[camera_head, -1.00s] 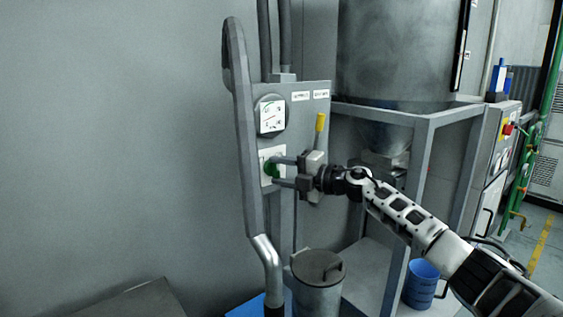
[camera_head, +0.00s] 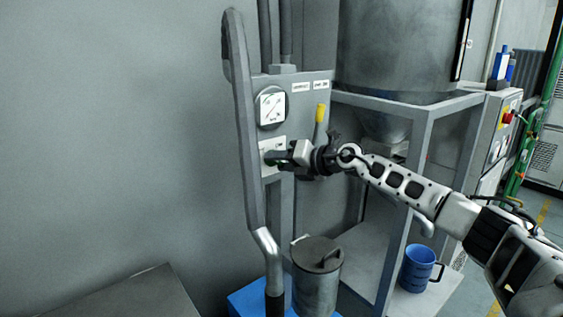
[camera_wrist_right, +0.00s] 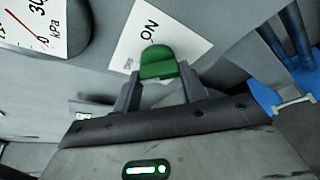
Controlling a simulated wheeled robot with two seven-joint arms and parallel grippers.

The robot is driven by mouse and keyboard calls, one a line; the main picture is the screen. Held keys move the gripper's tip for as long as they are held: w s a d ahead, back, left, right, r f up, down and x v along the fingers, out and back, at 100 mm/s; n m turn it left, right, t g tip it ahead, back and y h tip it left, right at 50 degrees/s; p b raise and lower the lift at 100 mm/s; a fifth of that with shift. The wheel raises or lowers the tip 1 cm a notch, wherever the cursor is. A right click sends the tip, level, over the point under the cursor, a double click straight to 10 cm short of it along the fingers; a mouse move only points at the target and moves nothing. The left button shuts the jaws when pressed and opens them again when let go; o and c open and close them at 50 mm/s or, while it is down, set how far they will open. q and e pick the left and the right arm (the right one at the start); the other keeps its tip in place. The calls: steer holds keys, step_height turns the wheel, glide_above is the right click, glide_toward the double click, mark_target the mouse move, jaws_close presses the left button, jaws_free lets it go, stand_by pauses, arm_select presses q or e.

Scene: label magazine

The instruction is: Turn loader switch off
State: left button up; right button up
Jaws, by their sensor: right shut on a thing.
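The loader switch is a green knob on a white plate (camera_head: 268,147) marked ON, on the front of a grey panel below a round gauge. In the right wrist view the green knob (camera_wrist_right: 158,62) sits between the two fingers of my right gripper (camera_wrist_right: 160,88), with ON printed on the plate (camera_wrist_right: 150,27) beside it. My right gripper (camera_head: 276,158) is shut on the knob, and its fingers hide most of it in the head view. My left gripper is not in view.
A round gauge (camera_head: 271,107) sits above the switch. A lidded metal can (camera_head: 316,280) stands below, and a blue mug (camera_head: 419,268) to the right.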

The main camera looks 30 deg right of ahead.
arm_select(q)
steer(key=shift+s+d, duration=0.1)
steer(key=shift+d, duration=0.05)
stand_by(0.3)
arm_select(e)
steer(key=o, duration=1)
arm_select(q)
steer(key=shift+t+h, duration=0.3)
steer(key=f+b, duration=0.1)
steer(key=b, duration=0.2)
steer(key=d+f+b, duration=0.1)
steer(key=b, duration=0.2)
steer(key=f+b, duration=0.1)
steer(key=b, duration=0.2)
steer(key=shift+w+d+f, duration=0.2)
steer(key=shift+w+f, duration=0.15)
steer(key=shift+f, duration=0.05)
arm_select(e)
steer(key=v, duration=1.6)
steer(key=shift+a, duration=0.15)
